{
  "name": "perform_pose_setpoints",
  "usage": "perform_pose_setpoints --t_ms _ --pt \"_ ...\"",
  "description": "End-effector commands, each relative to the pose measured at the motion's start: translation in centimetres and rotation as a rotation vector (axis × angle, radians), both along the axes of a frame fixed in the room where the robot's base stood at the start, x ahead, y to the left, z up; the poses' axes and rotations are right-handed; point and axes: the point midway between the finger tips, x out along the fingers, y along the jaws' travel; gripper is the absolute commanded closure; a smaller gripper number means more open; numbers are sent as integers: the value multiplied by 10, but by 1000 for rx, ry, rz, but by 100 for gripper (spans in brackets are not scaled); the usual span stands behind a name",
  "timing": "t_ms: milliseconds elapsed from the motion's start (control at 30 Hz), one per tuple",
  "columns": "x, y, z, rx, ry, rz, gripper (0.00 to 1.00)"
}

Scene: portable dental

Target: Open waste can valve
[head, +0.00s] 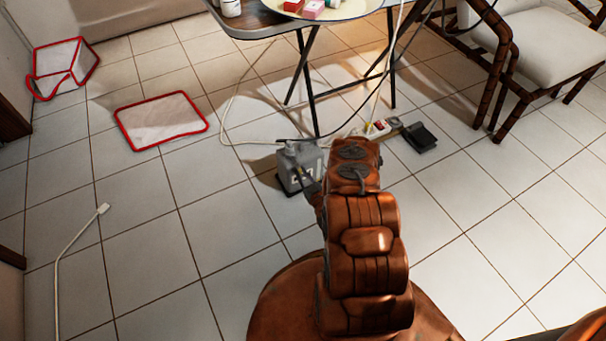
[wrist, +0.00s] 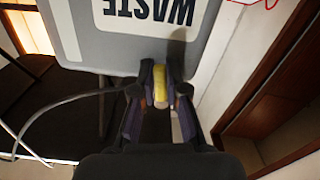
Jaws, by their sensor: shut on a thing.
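The grey waste can (head: 299,160) stands on the tiled floor just beyond my arm in the head view. In the wrist view the can (wrist: 90,45) fills the upper part, with an upside-down "WASTE" label (wrist: 148,10). A small yellow valve handle (wrist: 161,95) sticks out at the can's lower edge. My gripper (wrist: 163,78) is shut on this handle, one finger on each side. The base of the valve is partly hidden by the fingers.
A folding table (head: 262,24) with a tray stands behind the can. A power strip (head: 377,129) and a black foot pedal (head: 420,137) lie to the right, with cables around. A red-edged mat (head: 160,118) lies left. Open floor is at left and right.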

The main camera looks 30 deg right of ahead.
Motion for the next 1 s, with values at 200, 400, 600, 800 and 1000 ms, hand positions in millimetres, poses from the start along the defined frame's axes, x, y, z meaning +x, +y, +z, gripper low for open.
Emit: perform_pose_setpoints --t_ms 200,400,600,800,1000 --pt "1 1 -1 22 -1 0 100" --pt "1 1 -1 23 -2 1 100" --pt "1 1 0 23 -2 1 81" --pt "0 1 0 23 -2 1 61" --pt "0 1 0 23 -2 1 61"
